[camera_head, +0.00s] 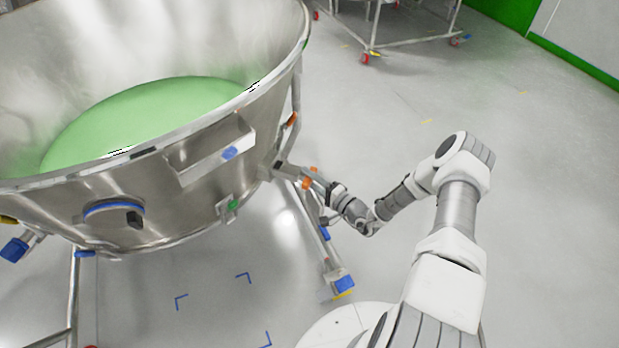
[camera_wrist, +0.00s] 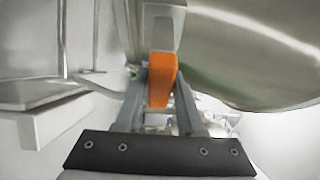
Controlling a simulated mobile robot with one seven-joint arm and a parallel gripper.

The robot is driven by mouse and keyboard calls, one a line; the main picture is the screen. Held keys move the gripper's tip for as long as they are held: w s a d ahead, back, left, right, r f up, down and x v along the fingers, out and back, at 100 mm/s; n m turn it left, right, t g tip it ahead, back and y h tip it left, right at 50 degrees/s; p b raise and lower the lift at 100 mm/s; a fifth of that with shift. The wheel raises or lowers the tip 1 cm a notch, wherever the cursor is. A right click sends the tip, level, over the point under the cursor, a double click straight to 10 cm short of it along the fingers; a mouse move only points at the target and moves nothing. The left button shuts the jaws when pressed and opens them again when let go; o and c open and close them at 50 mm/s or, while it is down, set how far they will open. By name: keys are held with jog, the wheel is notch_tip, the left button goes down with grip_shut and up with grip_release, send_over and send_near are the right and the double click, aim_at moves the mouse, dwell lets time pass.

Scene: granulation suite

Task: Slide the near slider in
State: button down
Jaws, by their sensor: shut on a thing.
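The large steel bowl (camera_head: 150,205) fills the left of the head view, with green material (camera_head: 150,112) inside. Small orange pieces sit on its right side. My gripper (camera_head: 316,181) reaches that side from the right, next to orange parts on a metal bar. In the wrist view, my gripper (camera_wrist: 161,88) is shut on an orange handle (camera_wrist: 162,72), which I take to be the near slider's. One finger is on each side of it. The handle joins a grey metal part (camera_wrist: 160,22) above it. How far the slider stands out cannot be told.
A bowl leg with a blue-and-yellow foot (camera_head: 343,286) stands below my gripper. Another orange part (camera_head: 292,119) is higher on the bowl's side. A wheeled steel frame (camera_head: 405,48) stands at the back. The floor on the right is clear.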

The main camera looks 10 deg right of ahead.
dwell(0.8)
jog(key=w+a, duration=0.4)
jog(key=a, duration=0.1)
jog(key=shift+a, duration=0.4)
jog(key=c, duration=0.6)
grip_release()
jog(key=shift+a+r, duration=0.1)
jog(key=p+v, duration=0.3)
jog(key=v, duration=1.4)
jog(key=shift+s+p, duration=0.25)
jog(key=shift+p, duration=0.1)
